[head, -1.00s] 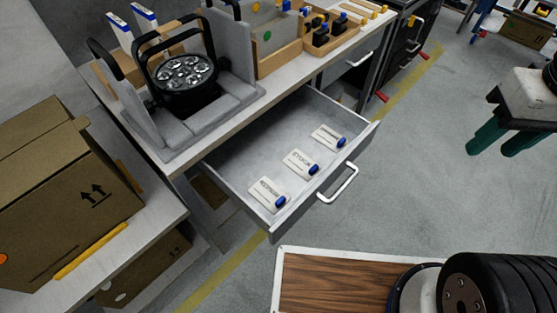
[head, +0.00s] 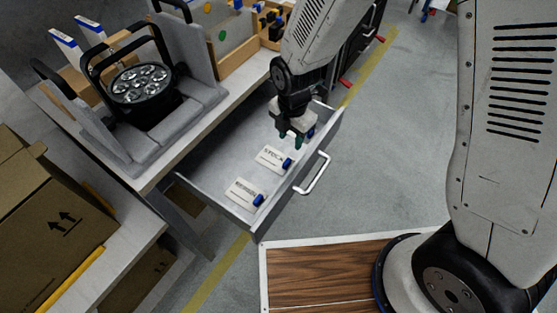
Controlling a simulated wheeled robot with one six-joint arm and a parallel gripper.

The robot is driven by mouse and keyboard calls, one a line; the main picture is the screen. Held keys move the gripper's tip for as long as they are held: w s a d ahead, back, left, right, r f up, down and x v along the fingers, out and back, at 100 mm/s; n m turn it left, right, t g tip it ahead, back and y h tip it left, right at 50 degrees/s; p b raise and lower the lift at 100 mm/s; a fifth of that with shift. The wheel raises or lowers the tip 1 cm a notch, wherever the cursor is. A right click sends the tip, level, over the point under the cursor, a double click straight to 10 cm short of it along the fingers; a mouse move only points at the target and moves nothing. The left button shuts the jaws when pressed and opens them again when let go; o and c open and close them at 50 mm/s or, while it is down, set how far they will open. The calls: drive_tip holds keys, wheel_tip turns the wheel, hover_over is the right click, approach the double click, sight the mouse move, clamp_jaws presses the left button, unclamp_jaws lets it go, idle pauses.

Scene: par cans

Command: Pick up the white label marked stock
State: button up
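The white label marked stock (head: 271,158) lies flat in the open drawer, with a blue clip (head: 287,165) at its right end. Its print reads STOCK. A second white label (head: 243,190) with a blue clip lies nearer the front left of the drawer; its print is hard to read. My gripper (head: 291,138) points down over the drawer, just above and right of the stock label in the picture. Its two green-tipped fingers are apart with nothing visible between them. A third label is mostly hidden behind my gripper; only its blue clip (head: 310,132) shows.
The drawer (head: 205,174) is pulled out, with a white handle (head: 314,174) on its front. Above it, the bench (head: 170,160) holds a par can (head: 141,83) in a grey foam cradle. A cardboard box (head: 45,215) stands at left. Floor right of the drawer is clear.

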sight(286, 163)
drive_tip(key=shift+n, duration=0.8)
drive_tip(key=f, duration=0.2)
drive_tip(key=a+f, duration=0.1)
drive_tip(key=shift+s+a+f, duration=0.15)
drive_tip(key=shift+s+f, duration=0.05)
drive_tip(key=shift+f, duration=0.2)
drive_tip(key=f, duration=0.6)
drive_tip(key=shift+s+f, duration=0.2)
drive_tip(key=shift+f, duration=0.2)
clamp_jaws()
